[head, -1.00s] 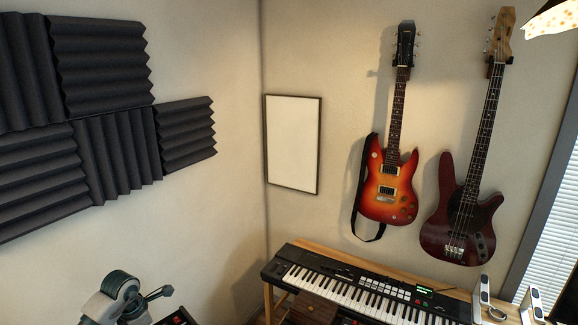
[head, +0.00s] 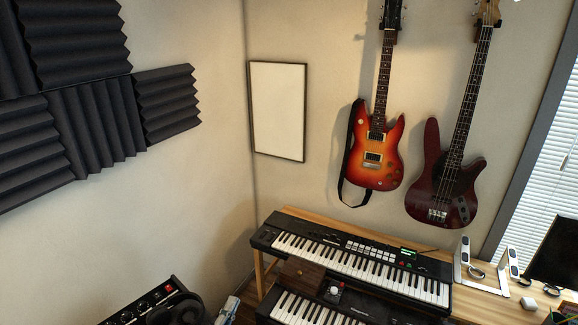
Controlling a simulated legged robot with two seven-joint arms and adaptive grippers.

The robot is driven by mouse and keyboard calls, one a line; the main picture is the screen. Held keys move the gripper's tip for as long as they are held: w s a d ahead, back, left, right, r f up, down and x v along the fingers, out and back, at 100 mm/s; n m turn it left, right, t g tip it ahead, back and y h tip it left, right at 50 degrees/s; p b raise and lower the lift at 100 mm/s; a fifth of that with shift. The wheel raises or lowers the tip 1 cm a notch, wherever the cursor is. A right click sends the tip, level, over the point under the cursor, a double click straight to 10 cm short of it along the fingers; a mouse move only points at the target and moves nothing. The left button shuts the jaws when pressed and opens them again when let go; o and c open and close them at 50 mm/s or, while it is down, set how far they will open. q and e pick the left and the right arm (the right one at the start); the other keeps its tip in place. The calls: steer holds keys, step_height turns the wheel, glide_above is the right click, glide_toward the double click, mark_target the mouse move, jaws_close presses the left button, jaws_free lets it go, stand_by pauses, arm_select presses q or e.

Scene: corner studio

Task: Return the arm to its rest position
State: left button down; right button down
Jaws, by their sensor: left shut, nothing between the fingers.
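Only a small pale grey-blue part of my left gripper (head: 229,309) shows at the bottom edge of the head view, left of the lower keyboard. It is shut with nothing in it. Most of my left arm is below the picture. My right gripper is not in view.
A keyboard (head: 345,262) stands on a wooden desk (head: 478,298), with a second keyboard (head: 310,312) below it. A black unit with knobs (head: 150,302) is at the lower left. Two guitars (head: 377,150) hang on the wall.

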arm_select(q)
steer(key=s+a+f+n+g+y, duration=0.45)
steer(key=a+f+n+y, duration=0.3)
steer(key=f+n, duration=0.4)
steer(key=s+d+f+n+g, duration=0.1)
steer(key=s+f+n+g, duration=0.2)
steer(key=s+f+g, duration=0.65)
steer(key=s+f+n+g, duration=0.25)
steer(key=s+f, duration=0.45)
steer(key=s, duration=0.8)
step_height(320, 180, down, 29)
steer(key=s+g+b, duration=0.2)
steer(key=s+b, duration=0.1)
steer(key=s+a+f+b, duration=0.2)
steer(key=s+a+f, duration=0.1)
steer(key=s+f, duration=1.4)
steer(key=shift+s+f+g, duration=0.25)
steer(key=shift+f+g, duration=0.1)
steer(key=shift+f, duration=0.2)
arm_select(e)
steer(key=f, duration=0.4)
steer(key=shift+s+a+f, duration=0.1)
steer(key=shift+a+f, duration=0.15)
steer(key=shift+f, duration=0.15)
arm_select(q)
steer(key=shift+s, duration=0.1)
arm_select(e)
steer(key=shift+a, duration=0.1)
